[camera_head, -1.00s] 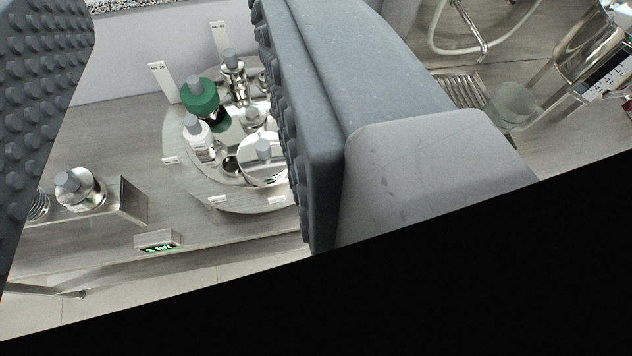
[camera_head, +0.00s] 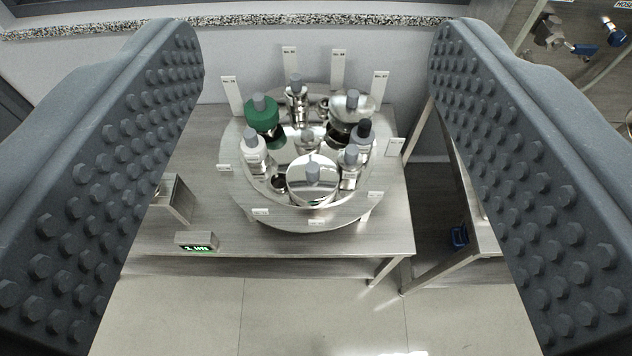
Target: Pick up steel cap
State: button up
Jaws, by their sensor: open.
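A round steel tray (camera_head: 235,185) on a steel table holds several capped fittings, each with an upright knob. A wide, shiny steel cap (camera_head: 300,181) with a grey knob is at the tray's front. Another wide steel piece (camera_head: 352,104) is at the back right, and a slimmer steel one (camera_head: 297,92) at the back. Which one is the task's steel cap, I cannot tell for sure. My gripper (camera_head: 317,50) is open and empty. Its studded fingers stand wide apart on either side of the tray in the picture, touching nothing on it.
A green cap (camera_head: 262,116), a white cap (camera_head: 253,153) and a black-knobbed fitting (camera_head: 363,135) crowd the tray. Upright label plates (camera_head: 232,95) ring its back. A small display box (camera_head: 196,241) sits on the table's front left. A wall is behind; floor is clear in front.

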aim_at(313, 180)
jog(key=u, duration=0.45)
jog(key=k, duration=1.15)
jog(key=z, duration=0.2)
jog(key=i, duration=1.8)
jog(key=u, duration=0.8)
